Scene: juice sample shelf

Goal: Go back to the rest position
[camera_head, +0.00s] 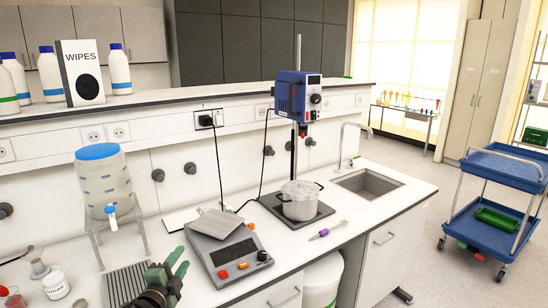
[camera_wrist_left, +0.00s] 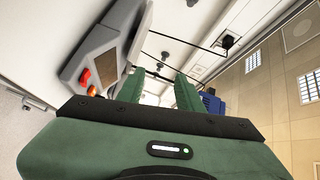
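My left gripper (camera_head: 168,277) is low in the head view, above the counter's front area and just left of the grey balance (camera_head: 229,265). Its two green fingers stand apart in the left wrist view (camera_wrist_left: 160,92), with nothing between them. My right gripper is in neither view.
On the counter stand a water jug with blue lid (camera_head: 106,180), a sugar jar (camera_head: 55,284), a pot (camera_head: 300,203) under a blue stirrer (camera_head: 297,94), and a purple-ended tool (camera_head: 328,230). A sink (camera_head: 368,185) lies right. A blue cart (camera_head: 503,166) stands on open floor.

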